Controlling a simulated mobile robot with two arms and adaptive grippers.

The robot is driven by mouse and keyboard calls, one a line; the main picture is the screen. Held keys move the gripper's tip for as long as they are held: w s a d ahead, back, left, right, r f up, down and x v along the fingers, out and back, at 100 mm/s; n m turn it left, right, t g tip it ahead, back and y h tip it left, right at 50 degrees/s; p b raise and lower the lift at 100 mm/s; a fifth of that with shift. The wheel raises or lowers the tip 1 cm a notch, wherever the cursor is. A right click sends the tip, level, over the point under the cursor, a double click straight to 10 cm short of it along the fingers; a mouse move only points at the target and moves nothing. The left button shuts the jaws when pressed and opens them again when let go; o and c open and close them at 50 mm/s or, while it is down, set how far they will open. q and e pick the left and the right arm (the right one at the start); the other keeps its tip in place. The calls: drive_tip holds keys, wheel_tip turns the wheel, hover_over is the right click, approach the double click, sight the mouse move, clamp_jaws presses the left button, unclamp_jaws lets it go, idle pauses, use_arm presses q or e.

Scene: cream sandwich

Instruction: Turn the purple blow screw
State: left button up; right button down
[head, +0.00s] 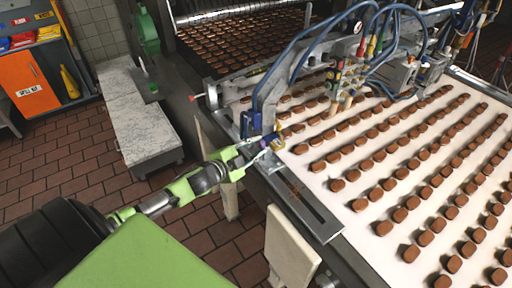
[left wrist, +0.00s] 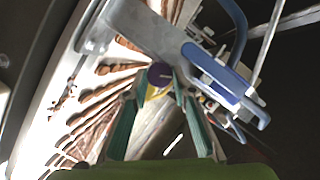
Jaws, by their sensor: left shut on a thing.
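The purple blow screw (left wrist: 160,74) shows in the left wrist view as a round purple knob with a yellow part under it, just below the grey metal bracket. It is small in the head view (head: 265,143), at the near edge of the conveyor. My left gripper (left wrist: 158,90) has its two green-lined fingers on either side of the screw, shut on it. In the head view my left gripper (head: 262,148) reaches in from the left to the bracket. The fingertips partly cover the screw's lower sides. My right gripper is in neither view.
The conveyor (head: 330,215) carries rows of brown biscuits. A grey bracket with a blue handle (head: 250,124) and blue hoses stand close to my left gripper. A marble-topped block (head: 150,115) stands at left. Tiled floor is free in front of it.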

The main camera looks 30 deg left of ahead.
use_arm(q)
drive_tip(key=o, duration=1.1)
drive_tip(key=shift+f, duration=0.1)
drive_tip(key=shift+s, duration=0.4)
drive_tip(key=v, duration=1.1)
drive_tip(key=shift+s, duration=0.1)
